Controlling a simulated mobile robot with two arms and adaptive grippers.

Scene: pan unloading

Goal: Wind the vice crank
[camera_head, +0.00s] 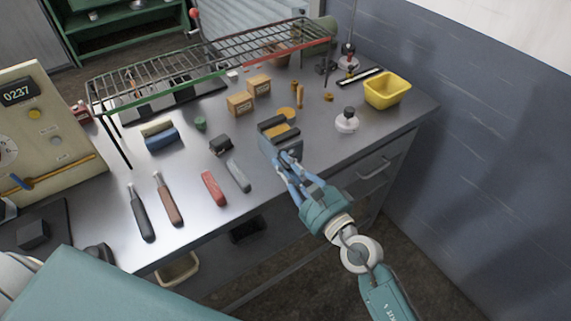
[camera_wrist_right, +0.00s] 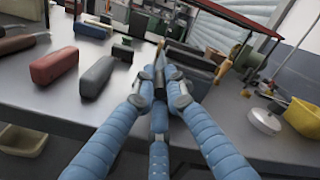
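The small grey-blue vice (camera_head: 280,145) stands near the front edge of the bench, with dark jaws and something yellow-orange between them. It also shows in the right wrist view (camera_wrist_right: 190,58), partly hidden by my fingers. The dark vice crank (camera_wrist_right: 172,73) is on its near side, mostly hidden between my fingertips. My right gripper (camera_head: 287,158) reaches in from the lower right. Its blue fingers (camera_wrist_right: 160,82) converge at the crank and look shut around it; exact contact is hard to see. My left gripper is not in view.
Left of the vice lie a grey block (camera_head: 238,175), a red block (camera_head: 213,188) and two handled tools (camera_head: 167,200). A wire rack (camera_head: 215,62) spans the back. A white knobbed item (camera_head: 347,120) and yellow bin (camera_head: 387,90) stand right.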

